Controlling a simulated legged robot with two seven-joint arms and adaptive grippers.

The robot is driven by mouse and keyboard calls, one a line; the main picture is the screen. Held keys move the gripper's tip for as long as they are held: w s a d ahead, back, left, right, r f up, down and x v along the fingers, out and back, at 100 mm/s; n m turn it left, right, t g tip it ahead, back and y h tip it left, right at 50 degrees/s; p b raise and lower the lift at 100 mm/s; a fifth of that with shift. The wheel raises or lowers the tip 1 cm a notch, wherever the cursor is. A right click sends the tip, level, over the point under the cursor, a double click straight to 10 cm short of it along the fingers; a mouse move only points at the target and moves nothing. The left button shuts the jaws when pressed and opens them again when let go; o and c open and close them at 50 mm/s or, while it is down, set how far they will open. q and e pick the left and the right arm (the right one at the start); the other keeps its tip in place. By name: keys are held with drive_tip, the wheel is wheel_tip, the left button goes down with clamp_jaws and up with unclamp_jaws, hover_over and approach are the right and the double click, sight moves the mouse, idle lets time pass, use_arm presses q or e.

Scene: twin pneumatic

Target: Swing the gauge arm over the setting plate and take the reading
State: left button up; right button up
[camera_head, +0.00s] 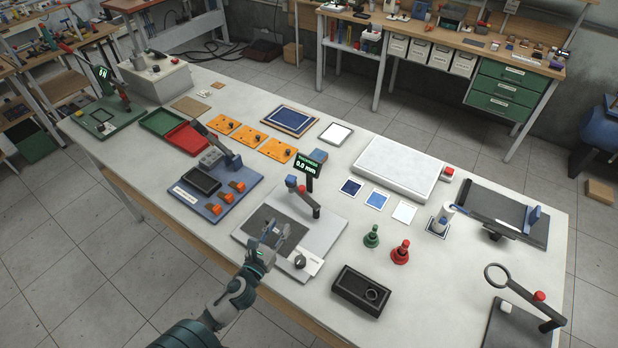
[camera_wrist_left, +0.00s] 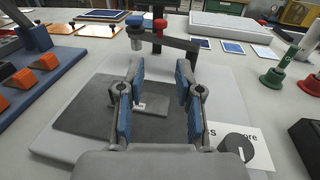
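The thickness gauge stands on a light grey base (camera_head: 322,232) at the middle of the table. Its gauge arm (camera_head: 306,199) reaches from a short post towards the back left, with a red and blue head; it also shows beyond my fingers in the left wrist view (camera_wrist_left: 172,41). The display (camera_head: 310,163) reads 0.0 mm. A dark square plate (camera_head: 259,226), seemingly the setting plate, lies on the base; the head is beyond it, not over it. My right gripper is out of view.
A dark knob (camera_head: 299,262) sits at the base's front right corner. Green (camera_head: 371,238) and red (camera_head: 401,252) handled pieces and a black box (camera_head: 360,290) stand to the right. A blue fixture board (camera_head: 217,192) lies to the left.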

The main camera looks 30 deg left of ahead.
use_arm(q)
drive_tip(key=shift+w+a, duration=0.2)
drive_tip(key=shift+w, duration=0.1)
drive_tip(key=shift+w+a+r, duration=0.1)
drive_tip(key=shift+w+a, duration=0.05)
drive_tip(key=shift+w, duration=0.15)
approach(300, 191)
drive_tip(key=shift+w+r+p, duration=0.3)
drive_tip(key=shift+r+p, duration=0.05)
drive_tip(key=shift+p, duration=0.1)
drive_tip(key=w, duration=0.6)
drive_tip(key=w+a, duration=0.1)
drive_tip(key=w, duration=0.3)
drive_tip(key=shift+f+p, duration=0.25)
drive_tip(key=shift+p, duration=0.05)
drive_tip(key=shift+w+a, duration=0.15)
drive_tip(key=shift+w, duration=0.25)
drive_tip(key=shift+d, duration=0.2)
drive_tip(key=shift+c, duration=0.3)
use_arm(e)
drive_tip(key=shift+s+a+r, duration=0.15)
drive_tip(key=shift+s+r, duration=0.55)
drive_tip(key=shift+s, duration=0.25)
use_arm(q)
clamp_jaws()
